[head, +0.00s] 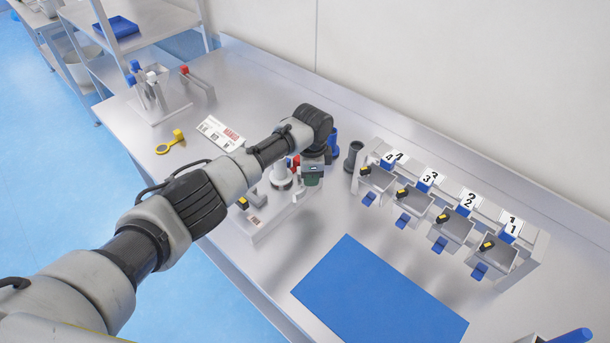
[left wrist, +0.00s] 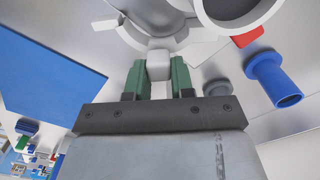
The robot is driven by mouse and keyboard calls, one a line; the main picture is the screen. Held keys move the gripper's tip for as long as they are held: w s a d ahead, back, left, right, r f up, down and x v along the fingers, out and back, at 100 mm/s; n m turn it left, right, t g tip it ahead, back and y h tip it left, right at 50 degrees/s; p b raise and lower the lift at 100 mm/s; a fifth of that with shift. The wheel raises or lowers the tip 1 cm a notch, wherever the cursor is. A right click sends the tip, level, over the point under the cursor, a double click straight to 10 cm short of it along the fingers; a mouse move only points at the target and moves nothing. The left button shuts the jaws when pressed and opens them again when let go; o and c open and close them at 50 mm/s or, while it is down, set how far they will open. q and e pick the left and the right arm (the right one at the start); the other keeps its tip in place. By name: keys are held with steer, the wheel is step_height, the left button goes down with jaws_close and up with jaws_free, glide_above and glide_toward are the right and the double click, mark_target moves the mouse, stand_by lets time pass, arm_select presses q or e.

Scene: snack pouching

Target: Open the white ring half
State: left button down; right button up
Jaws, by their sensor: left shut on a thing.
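My left gripper (head: 313,175) is at the fixture on the bench, its green fingers pointing down. In the left wrist view my left gripper (left wrist: 160,80) is shut on a pale tab (left wrist: 158,64) between its green fingers. The tab joins the curved white ring half (left wrist: 190,37) at the top of that view. In the head view the white ring parts (head: 281,177) show just left of the gripper, partly hidden by my arm. How far the half is swung cannot be told.
The fixture base (head: 262,218) lies under my left arm. A blue mat (head: 380,295) lies to its right. A row of numbered stations (head: 450,215) stands along the back right. A blue cylinder (left wrist: 272,78) and a red part (left wrist: 248,37) are close to the gripper.

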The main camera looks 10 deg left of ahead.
arm_select(q)
steer(key=shift+w+d+n+b, duration=0.35)
steer(key=shift+w+n, duration=0.1)
steer(key=shift+n, duration=0.6)
steer(key=shift+w+d+n+b, duration=0.3)
steer(key=shift+w+d+n, duration=0.1)
steer(key=shift+n, duration=0.65)
steer(key=shift+r, duration=0.1)
steer(key=c, duration=1)
jaws_free()
steer(key=shift+o, duration=0.2)
step_height(320, 180, up, 11)
steer(key=b, duration=0.1)
steer(key=shift+b, duration=0.35)
steer(key=shift+f, duration=0.2)
